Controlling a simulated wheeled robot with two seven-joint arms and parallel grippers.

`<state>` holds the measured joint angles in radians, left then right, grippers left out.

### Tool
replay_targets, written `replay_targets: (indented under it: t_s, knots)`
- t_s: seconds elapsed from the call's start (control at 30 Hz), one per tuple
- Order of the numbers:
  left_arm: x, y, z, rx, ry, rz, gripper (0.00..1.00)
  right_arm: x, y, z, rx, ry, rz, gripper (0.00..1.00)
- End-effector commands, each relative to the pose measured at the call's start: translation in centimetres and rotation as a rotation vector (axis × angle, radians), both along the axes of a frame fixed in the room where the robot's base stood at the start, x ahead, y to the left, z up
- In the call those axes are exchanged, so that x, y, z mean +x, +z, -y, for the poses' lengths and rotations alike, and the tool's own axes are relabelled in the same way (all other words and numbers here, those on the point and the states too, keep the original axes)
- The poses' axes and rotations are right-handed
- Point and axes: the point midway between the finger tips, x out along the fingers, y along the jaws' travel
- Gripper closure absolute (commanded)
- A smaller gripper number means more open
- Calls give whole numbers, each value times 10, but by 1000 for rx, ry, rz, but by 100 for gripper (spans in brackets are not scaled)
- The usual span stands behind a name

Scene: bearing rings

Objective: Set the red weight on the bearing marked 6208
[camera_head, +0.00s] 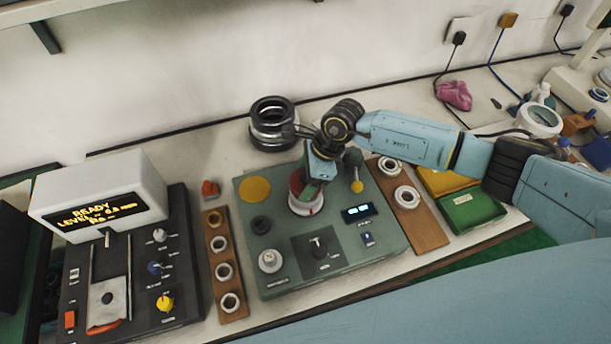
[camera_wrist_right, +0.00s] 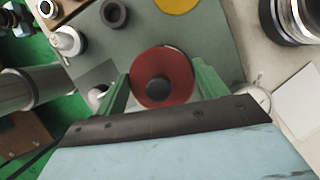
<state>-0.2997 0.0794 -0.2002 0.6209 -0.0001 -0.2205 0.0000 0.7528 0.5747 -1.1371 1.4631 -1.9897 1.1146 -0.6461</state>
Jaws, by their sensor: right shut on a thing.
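The red weight (camera_head: 296,182) shows at the middle of the green-grey tester box, partly hidden by my right gripper (camera_head: 312,186). In the right wrist view the weight (camera_wrist_right: 178,91) is a red disc with a dark knob, between my two green fingers. My right gripper is shut on it. A pale round part (camera_head: 306,209) shows just below the weight; I cannot tell whether they touch. Bearing rings lie on the left wooden board (camera_head: 236,320) and on the right wooden board (camera_head: 431,239). No 6208 marking can be read. My left gripper is out of view.
The tester box (camera_head: 383,246) carries a yellow disc (camera_head: 255,189), a black ring, a pale knob and a small display. A stack of large rings (camera_head: 271,125) stands behind it. A device with a lit display (camera_head: 100,200) stands left, yellow and green boxes (camera_head: 472,211) right.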

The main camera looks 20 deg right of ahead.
Motion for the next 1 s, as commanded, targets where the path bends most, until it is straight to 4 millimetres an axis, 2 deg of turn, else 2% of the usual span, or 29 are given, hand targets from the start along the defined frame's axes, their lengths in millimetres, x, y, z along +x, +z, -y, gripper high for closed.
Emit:
replay_targets:
  t_s: [1.0]
  knots:
    - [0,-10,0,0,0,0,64,1,-4,0,2,0,4,73]
